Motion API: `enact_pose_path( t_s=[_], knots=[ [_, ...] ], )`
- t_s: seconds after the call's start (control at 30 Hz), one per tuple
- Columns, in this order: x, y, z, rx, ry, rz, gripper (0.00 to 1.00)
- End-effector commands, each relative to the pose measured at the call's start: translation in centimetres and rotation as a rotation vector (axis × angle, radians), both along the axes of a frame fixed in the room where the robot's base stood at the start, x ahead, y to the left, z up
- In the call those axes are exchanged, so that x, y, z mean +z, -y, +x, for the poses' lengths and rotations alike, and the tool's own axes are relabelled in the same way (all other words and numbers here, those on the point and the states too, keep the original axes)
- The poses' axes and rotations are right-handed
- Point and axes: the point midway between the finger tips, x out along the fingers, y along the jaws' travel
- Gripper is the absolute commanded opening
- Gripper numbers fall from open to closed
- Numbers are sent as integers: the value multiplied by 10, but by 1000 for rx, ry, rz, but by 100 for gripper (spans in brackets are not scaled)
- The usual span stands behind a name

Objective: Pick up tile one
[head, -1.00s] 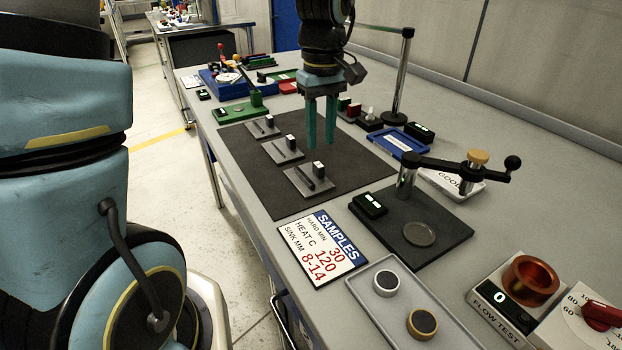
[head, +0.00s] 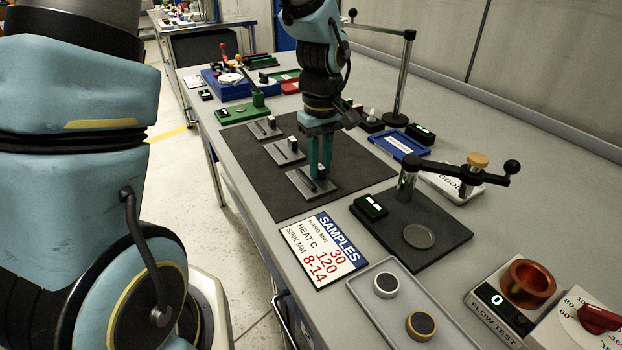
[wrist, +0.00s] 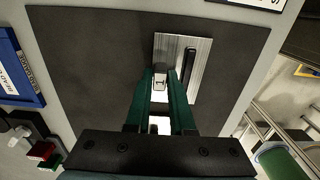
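Tile one is the nearest of the grey metal plates on the dark mat, as seen in the head view (head: 300,187). In the wrist view, tile one (wrist: 202,49) carries a black bar and a small upright block with a white top marked 1 (wrist: 159,83). My gripper (head: 319,175) points straight down over this tile, with its green fingertips low beside the block. In the wrist view my gripper (wrist: 161,73) is open, with the marked block showing between its fingers. I cannot tell whether the fingers touch the block.
Two similar plates (head: 283,153) (head: 264,130) lie farther back on the dark mat (head: 262,190). A SAMPLES card (head: 318,249) lies in front. A lever stand (head: 410,180) on a dark base stands to the right. A blue tray (head: 402,146) lies behind it.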

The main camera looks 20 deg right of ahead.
Motion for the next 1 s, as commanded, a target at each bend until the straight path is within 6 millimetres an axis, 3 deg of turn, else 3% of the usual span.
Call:
enact_pose_path(
  t_s=[0.17, 1.0],
  knots=[
    [0, 0, 0, 0, 0, 0, 0],
    [1, 0, 0, 0, 0, 0, 0]
  ],
)
